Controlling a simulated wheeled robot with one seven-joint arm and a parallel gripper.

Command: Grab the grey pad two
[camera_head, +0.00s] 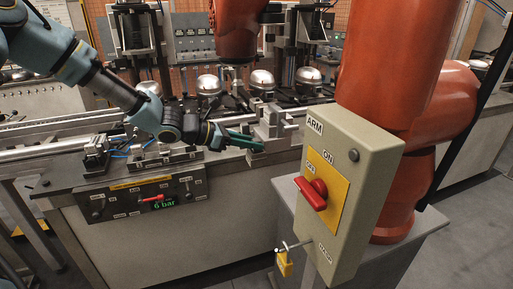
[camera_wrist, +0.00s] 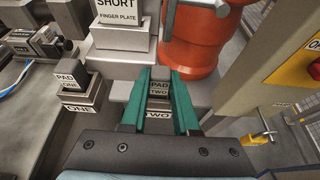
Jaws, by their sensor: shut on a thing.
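The grey pad two (camera_wrist: 159,87), labelled PAD TWO, sits between the two green fingers of my gripper (camera_wrist: 160,76) in the wrist view. The fingers are shut on its sides. The block labelled TWO (camera_wrist: 157,114) shows just below it, between the fingers; I cannot tell whether the pad touches it. In the head view my gripper (camera_head: 256,146) reaches right over the bench's front part, and the pad is not clearly visible there.
Pad one (camera_wrist: 70,83) stands on its block labelled ONE (camera_wrist: 77,113) to the left. A block marked SHORT FINGER PLATE (camera_wrist: 118,30) is beyond. An orange robot column (camera_head: 408,90) and a switch box (camera_head: 352,190) with a red handle stand to the right.

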